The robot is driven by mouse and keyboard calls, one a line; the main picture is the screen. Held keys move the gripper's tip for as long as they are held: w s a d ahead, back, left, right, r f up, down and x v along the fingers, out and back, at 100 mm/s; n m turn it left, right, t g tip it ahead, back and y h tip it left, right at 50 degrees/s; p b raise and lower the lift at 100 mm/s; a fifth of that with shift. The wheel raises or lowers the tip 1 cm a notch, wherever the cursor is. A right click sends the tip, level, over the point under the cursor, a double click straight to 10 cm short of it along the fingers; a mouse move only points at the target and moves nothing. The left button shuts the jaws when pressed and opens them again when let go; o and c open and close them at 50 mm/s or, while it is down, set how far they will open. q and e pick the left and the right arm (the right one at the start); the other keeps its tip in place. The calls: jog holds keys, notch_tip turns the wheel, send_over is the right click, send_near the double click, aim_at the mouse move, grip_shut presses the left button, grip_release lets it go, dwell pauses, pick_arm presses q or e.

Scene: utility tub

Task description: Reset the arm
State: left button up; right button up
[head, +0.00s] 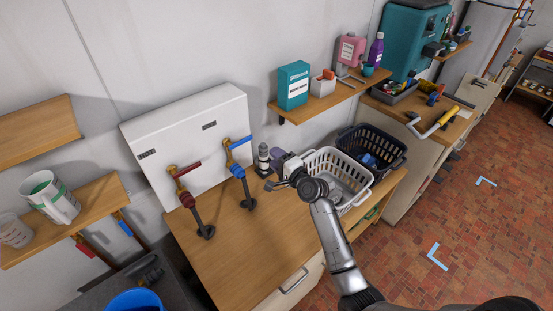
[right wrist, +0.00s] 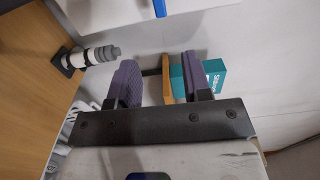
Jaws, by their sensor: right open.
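My right arm reaches up from the lower right in the head view. Its gripper (head: 275,174) is above the back of the wooden counter (head: 225,240), close to a small grey and black upright fitting (head: 263,158). In the right wrist view the gripper's two purple-grey fingers (right wrist: 158,85) stand apart with nothing between them. The same fitting (right wrist: 95,56) shows left of the fingers, apart from them. My left gripper is in neither view.
A white basket (head: 335,175) and a dark basket (head: 378,150) stand right of my gripper. Pipes with a red-handled valve (head: 182,180) and a blue-handled valve (head: 238,165) stand to its left. A shelf (head: 330,97) with a teal box (head: 293,85) is above.

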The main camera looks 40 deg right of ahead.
dwell(0.4)
jog(key=s+a+n+g+y, duration=0.1)
jog(key=s+a+n+g, duration=0.9)
jog(key=n, duration=0.7)
jog(key=s+a+f+n+g, duration=0.1)
jog(key=s+a+f, duration=0.35)
jog(key=s, duration=0.45)
jog(key=s+a+f+n+g, duration=0.2)
jog(key=s+a+f, duration=0.3)
jog(key=s, duration=0.4)
jog(key=s+a+f+n+g, duration=0.1)
jog(key=s+a+f, duration=0.4)
jog(key=s, duration=0.4)
notch_tip(320, 180, up, 17)
jog(key=d+p, duration=0.1)
jog(key=p, duration=1.6)
jog(key=shift+s+d+y+p, duration=0.2)
jog(key=shift+s+y+p, duration=0.2)
jog(key=shift+s, duration=0.05)
